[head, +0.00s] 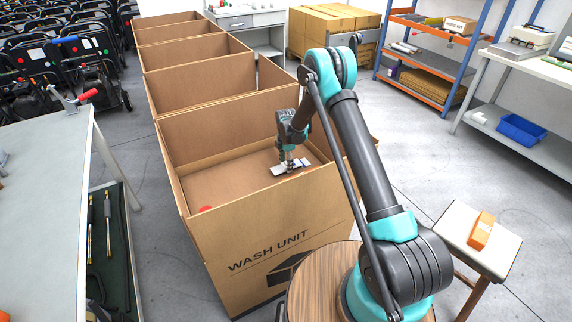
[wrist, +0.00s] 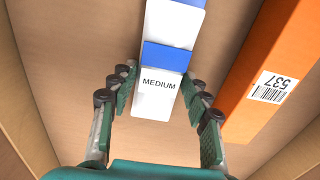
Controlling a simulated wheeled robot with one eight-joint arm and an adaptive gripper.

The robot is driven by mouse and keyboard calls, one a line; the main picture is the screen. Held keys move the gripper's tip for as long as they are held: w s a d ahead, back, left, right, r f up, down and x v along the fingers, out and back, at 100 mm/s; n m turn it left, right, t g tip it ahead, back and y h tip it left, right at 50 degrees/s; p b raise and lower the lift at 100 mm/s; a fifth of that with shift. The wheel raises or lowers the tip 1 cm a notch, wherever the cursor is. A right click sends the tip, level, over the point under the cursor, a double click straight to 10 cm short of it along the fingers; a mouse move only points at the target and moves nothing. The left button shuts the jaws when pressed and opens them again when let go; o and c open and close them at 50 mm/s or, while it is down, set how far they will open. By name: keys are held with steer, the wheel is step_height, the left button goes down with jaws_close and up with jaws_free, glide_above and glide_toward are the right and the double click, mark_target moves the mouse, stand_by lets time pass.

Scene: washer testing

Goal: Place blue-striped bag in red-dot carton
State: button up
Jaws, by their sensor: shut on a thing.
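My gripper (head: 290,158) is inside the top opening of the nearest large cardboard carton (head: 270,238), which has "WASH UNIT" printed on its front. A red dot (head: 205,209) shows at the carton's near left rim. The gripper is shut on a white bag with blue stripes (head: 291,166). In the wrist view the bag (wrist: 157,100) reads "MEDIUM" and sits between the two fingers (wrist: 160,80), running away past them. An orange box with a "537" label (wrist: 270,70) lies to its right against a cardboard background. The carton's floor is partly hidden by its front wall.
More open cartons (head: 195,75) stand in a row behind. A grey table (head: 45,200) is at the left, and a small stool (head: 500,255) with an orange box (head: 481,230) is at the right. Shelves (head: 430,60) stand at the back right. Grey floor lies between them.

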mark_target(286, 164)
steer(key=o, duration=1.3)
steer(key=shift+f, duration=0.1)
steer(key=shift+c, duration=0.2)
step_height(286, 164, up, 12)
